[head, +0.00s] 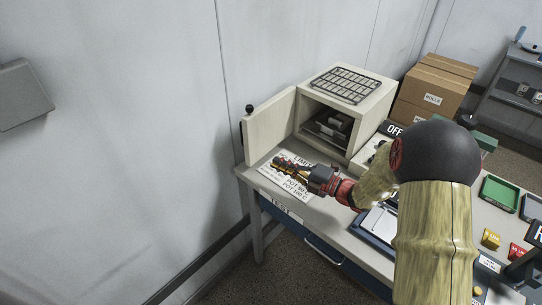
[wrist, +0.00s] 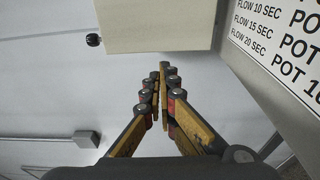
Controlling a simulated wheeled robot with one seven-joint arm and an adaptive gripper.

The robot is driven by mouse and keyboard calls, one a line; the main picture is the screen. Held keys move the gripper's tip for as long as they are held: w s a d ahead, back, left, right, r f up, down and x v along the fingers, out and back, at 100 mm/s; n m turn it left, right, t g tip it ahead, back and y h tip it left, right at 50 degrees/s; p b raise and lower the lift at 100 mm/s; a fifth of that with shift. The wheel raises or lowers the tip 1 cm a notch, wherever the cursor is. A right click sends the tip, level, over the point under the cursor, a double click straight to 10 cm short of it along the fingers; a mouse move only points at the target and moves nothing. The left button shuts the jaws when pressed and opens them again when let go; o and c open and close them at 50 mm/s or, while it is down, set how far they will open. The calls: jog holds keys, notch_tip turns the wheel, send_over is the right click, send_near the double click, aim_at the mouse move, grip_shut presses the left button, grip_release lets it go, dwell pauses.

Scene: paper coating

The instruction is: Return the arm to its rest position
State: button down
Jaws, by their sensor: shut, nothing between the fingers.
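My gripper (head: 281,162) is at the end of my arm, over the left part of the bench, above a printed sheet of limits. In the wrist view my gripper (wrist: 163,68) has its two fingers together at the tips, with nothing between them. My arm reaches in from the right and hides part of the bench. The sheet (head: 298,190) lies flat near the bench's left end, and part of it also shows at the upper right of the wrist view (wrist: 295,45).
A beige oven (head: 366,113) stands behind the gripper, its door (head: 270,127) swung open to the left. A wire rack (head: 346,84) lies on top. Cardboard boxes (head: 431,95) are behind it. A green tray (head: 499,194) is at right. Space left of the bench is clear up to the wall.

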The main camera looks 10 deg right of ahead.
jog(key=w+d+r+m+t+h, duration=0.2)
jog(key=w+d+r+m+h, duration=0.1)
jog(key=d+r+m+h, duration=0.4)
jog(key=s+d+r+m+g+h, duration=0.2)
jog(key=s+d+r+m+h, duration=0.3)
jog(key=s+r+m+h, duration=0.3)
jog(key=s+a+f+m+g+y, duration=0.1)
jog(key=s+a+m+g, duration=0.2)
jog(key=s, duration=1)
jog(key=s+a+f+m+g+y, duration=0.1)
jog(key=s+a+m+g, duration=0.3)
jog(key=s+m, duration=0.5)
jog(key=s+a+f, duration=0.1)
jog(key=s+a, duration=0.1)
jog(key=s, duration=0.3)
jog(key=shift+a+p, duration=0.3)
